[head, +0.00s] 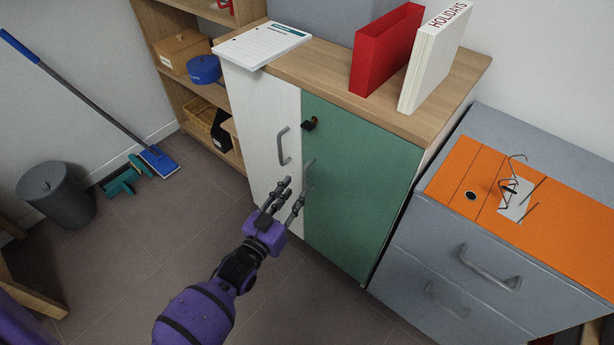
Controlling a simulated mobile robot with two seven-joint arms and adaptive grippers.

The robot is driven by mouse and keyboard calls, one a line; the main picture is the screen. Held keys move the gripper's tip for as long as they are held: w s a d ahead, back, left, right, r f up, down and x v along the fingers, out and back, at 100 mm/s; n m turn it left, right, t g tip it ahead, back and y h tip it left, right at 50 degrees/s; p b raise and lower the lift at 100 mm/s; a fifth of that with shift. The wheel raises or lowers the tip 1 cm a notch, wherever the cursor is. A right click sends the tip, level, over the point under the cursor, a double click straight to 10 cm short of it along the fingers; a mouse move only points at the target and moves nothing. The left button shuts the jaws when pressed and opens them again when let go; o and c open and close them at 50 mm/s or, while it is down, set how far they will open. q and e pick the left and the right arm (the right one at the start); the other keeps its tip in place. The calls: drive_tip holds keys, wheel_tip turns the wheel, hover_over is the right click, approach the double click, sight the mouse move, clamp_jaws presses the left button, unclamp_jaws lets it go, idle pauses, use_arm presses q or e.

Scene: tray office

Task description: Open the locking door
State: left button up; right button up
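A low cabinet has a white left door (262,115) and a green right door (365,185); both look shut. A small black lock with a brass-coloured part (309,124) sits at the upper left of the green door. A grey handle (283,146) is on the white door, and another grey handle (309,174) is on the green door's left edge. My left gripper (295,189) is open and empty, its fingers apart just below and left of the green door's handle. I cannot tell whether a finger touches it. My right gripper is out of view.
Red and white binders (385,48) and a paper pad (262,44) are on the cabinet top. A grey drawer unit (460,265) stands close at right. A shelf (200,80) is at left, and a bin (57,195) is farther left. Floor before the cabinet is clear.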

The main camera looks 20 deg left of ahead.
sight(305, 177)
use_arm(q)
drive_tip(key=w, duration=0.4)
drive_tip(key=w+b, duration=0.1)
drive_tip(key=w, duration=0.1)
drive_tip(key=shift+d, duration=0.4)
drive_tip(key=shift+w, duration=0.65)
clamp_jaws()
drive_tip(key=shift+d, duration=0.1)
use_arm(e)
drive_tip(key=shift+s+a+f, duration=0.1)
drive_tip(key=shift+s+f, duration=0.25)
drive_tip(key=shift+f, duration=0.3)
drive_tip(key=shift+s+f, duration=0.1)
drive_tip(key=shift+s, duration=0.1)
